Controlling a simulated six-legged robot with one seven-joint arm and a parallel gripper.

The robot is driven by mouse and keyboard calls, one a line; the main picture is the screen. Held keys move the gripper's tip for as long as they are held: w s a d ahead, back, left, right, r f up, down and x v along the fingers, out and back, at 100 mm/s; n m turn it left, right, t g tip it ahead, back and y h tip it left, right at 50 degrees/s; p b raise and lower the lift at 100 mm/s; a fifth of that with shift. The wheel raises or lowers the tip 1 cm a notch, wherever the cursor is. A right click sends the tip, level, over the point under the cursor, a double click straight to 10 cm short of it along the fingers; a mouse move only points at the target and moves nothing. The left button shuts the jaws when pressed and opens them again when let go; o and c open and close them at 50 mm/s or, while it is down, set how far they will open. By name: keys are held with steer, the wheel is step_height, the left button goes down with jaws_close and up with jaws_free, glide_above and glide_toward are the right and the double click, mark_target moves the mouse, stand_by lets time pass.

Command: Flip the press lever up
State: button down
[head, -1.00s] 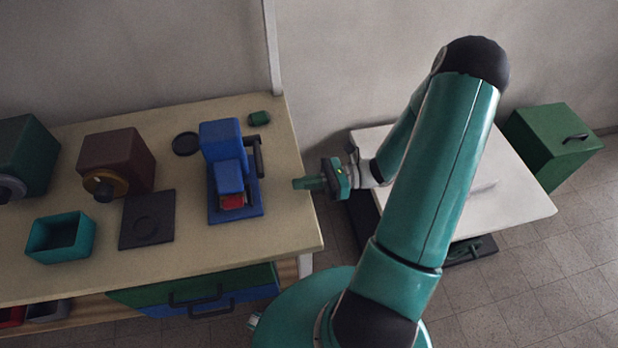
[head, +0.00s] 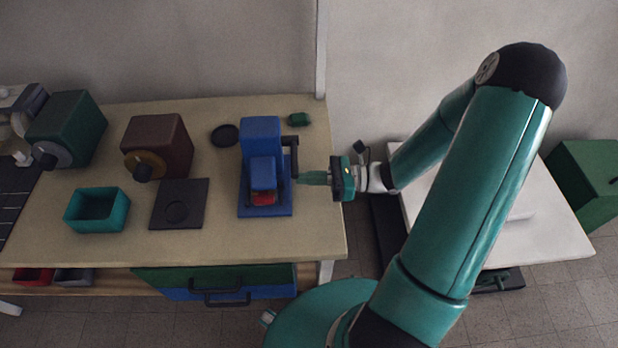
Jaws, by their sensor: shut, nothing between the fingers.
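The blue press (head: 262,150) stands upright on its blue base plate near the right end of the workbench, with a small red block (head: 263,198) under its head. Its dark lever (head: 293,157) is on the press's right side, with a short bar at the top and an arm hanging down. My gripper (head: 302,178) is shut and empty, pointing left at the lower part of the lever. Its fingertips are right beside the lever; I cannot tell whether they touch it.
On the workbench (head: 310,235) are a teal open box (head: 97,210), a dark square plate (head: 179,204), a brown machine (head: 157,145), a dark green machine (head: 68,128), a black disc (head: 225,134) and a small green block (head: 299,119). A white table (head: 545,235) stands at right.

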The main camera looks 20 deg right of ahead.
steer(key=shift+r, duration=0.1)
steer(key=shift+r+m, duration=0.25)
steer(key=shift+m, duration=0.05)
steer(key=shift+r, duration=0.15)
steer(key=shift+w+r+m, duration=0.1)
steer(key=shift+r+m, duration=0.9)
steer(key=shift+m, duration=0.2)
step_height(320, 180, up, 7)
steer(key=m, duration=0.9)
glide_above(297, 170)
steer(key=w+d, duration=0.3)
steer(key=d, duration=0.1)
steer(key=shift+w+d+r, duration=0.1)
steer(key=shift+w+r, duration=0.35)
steer(key=shift+w, duration=0.35)
steer(key=shift+w+t+h, duration=0.1)
steer(key=shift+t+h, duration=0.2)
steer(key=shift+t, duration=0.1)
